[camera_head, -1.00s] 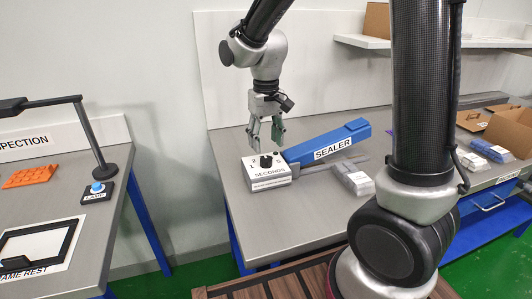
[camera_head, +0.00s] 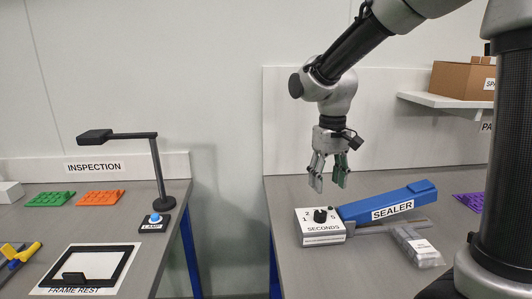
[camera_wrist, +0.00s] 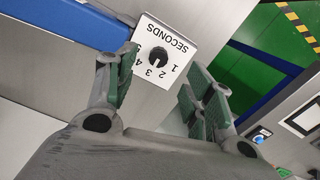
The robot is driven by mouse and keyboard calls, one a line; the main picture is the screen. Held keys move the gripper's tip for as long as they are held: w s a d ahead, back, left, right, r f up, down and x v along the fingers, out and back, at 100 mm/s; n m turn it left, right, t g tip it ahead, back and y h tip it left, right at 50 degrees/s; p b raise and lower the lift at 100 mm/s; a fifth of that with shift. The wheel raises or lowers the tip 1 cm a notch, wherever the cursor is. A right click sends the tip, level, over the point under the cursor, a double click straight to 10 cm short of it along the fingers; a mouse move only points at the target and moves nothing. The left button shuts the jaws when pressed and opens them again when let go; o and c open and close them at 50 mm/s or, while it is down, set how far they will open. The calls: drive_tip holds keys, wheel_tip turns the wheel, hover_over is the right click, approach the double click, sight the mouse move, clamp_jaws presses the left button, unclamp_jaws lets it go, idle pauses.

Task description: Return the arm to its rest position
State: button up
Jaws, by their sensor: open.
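My gripper (camera_head: 328,182) hangs open and empty above the sealer's dial box, apart from it. In the wrist view my gripper (camera_wrist: 155,100) shows its two green-padded fingers spread wide with nothing between them. The white dial box (camera_head: 322,239), marked SECONDS, has a black knob (camera_head: 320,215) on top. The dial box (camera_wrist: 185,52) and its knob (camera_wrist: 155,58) also show beyond the fingers in the wrist view. The blue sealer arm (camera_head: 388,203) lies to the right of the box.
A clear bag (camera_head: 420,250) lies at the sealer's right end. On the left bench stand a lamp (camera_head: 158,170), a blue button (camera_head: 155,218), a frame (camera_head: 118,268), and green (camera_head: 50,198) and orange (camera_head: 100,197) plates. A shelf (camera_head: 440,103) holds a cardboard box (camera_head: 465,82). A gap separates the benches.

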drive_tip(key=s+d+r+m+t, duration=0.1)
drive_tip(key=s+d+r+t, duration=0.1)
drive_tip(key=s+d, duration=0.5)
drive_tip(key=s+d+r+m+t, duration=0.1)
drive_tip(key=s+d+r, duration=0.4)
drive_tip(key=s, duration=0.6)
drive_tip(key=shift+s+d+m+t, duration=0.4)
drive_tip(key=shift+d+t, duration=0.5)
drive_tip(key=shift+d, duration=0.35)
